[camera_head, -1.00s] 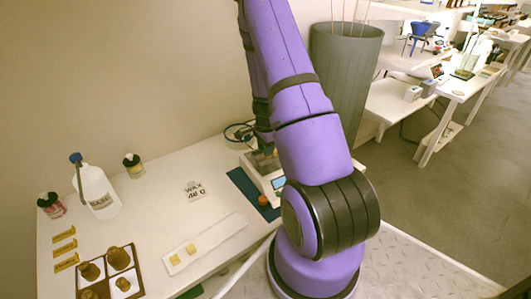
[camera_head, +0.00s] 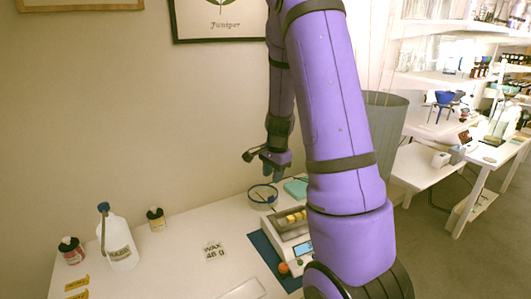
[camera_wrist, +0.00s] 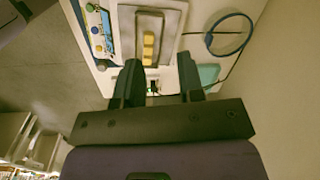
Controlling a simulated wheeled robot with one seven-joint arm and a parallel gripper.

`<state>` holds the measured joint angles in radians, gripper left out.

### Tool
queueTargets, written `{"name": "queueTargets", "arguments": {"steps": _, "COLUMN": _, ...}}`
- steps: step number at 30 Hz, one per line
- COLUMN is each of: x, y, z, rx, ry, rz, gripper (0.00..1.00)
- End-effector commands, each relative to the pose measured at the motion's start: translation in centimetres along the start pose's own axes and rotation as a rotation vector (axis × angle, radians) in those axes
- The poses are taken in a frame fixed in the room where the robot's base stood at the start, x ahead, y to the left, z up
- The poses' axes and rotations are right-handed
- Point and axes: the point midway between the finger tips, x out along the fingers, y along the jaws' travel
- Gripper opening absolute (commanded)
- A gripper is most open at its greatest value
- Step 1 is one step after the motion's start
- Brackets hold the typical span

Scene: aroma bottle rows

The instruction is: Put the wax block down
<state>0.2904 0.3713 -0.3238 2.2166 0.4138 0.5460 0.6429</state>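The yellow wax blocks (camera_head: 297,216) lie in a row in a metal tray (camera_wrist: 172,22) on the scale (camera_head: 284,240). They also show in the wrist view (camera_wrist: 148,46), touching or nearly touching each other. My gripper (camera_head: 272,174) is raised behind and above the scale, its fingers pointing down. In the wrist view my gripper (camera_wrist: 161,72) has its two fingers well apart, with no block held between them. The scale's display and buttons (camera_wrist: 98,30) face the front of the table. My arm hides part of the scale's right side in the head view.
A blue mat (camera_head: 268,255) lies under the scale. A coiled cable (camera_head: 262,195) and a teal item (camera_head: 297,188) are behind it. A "WAX 48 g" card (camera_head: 214,251), a white jug (camera_head: 119,245) and small bottles (camera_head: 156,219) stand left. A grey bin (camera_head: 385,120) is right.

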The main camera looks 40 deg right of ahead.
Motion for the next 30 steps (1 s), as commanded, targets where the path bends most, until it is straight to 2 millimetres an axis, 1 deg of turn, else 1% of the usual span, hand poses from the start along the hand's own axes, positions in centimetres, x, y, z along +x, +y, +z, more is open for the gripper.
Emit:
{"name": "queueTargets", "arguments": {"steps": 1, "x": -1.9, "y": -0.3, "z": 1.6, "rx": -0.067, "ry": -0.006, "rz": -0.025, "gripper": 0.36}}
{"name": "queueTargets", "arguments": {"steps": 4, "x": -5.1, "y": -0.3, "z": 4.6, "rx": -0.201, "ry": -0.016, "rz": -0.060, "gripper": 0.36}}
{"name": "queueTargets", "arguments": {"steps": 7, "x": -8.2, "y": 0.1, "z": 7.4, "rx": -0.338, "ry": -0.019, "rz": -0.094, "gripper": 0.36}}
{"name": "queueTargets", "arguments": {"steps": 12, "x": -12.9, "y": 1.7, "z": 11.9, "rx": -0.569, "ry": -0.007, "rz": -0.146, "gripper": 0.36}}
{"name": "queueTargets", "arguments": {"steps": 14, "x": -14.4, "y": 2.4, "z": 13.5, "rx": -0.652, "ry": 0.002, "rz": -0.162, "gripper": 0.36}}
{"name": "queueTargets", "arguments": {"steps": 17, "x": -16.8, "y": 4.0, "z": 15.8, "rx": -0.786, "ry": 0.023, "rz": -0.188, "gripper": 0.36}}
{"name": "queueTargets", "arguments": {"steps": 21, "x": -19.7, "y": 6.8, "z": 18.7, "rx": -0.974, "ry": 0.063, "rz": -0.217, "gripper": 0.36}}
{"name": "queueTargets", "arguments": {"steps": 23, "x": -20.8, "y": 8.0, "z": 19.8, "rx": -1.053, "ry": 0.086, "rz": -0.228, "gripper": 0.36}}
{"name": "queueTargets", "arguments": {"steps": 27, "x": -22.9, "y": 11.3, "z": 22.1, "rx": -1.231, "ry": 0.146, "rz": -0.247, "gripper": 0.36}}
{"name": "queueTargets", "arguments": {"steps": 30, "x": -24.0, "y": 13.6, "z": 23.3, "rx": -1.351, "ry": 0.196, "rz": -0.255, "gripper": 0.36}}
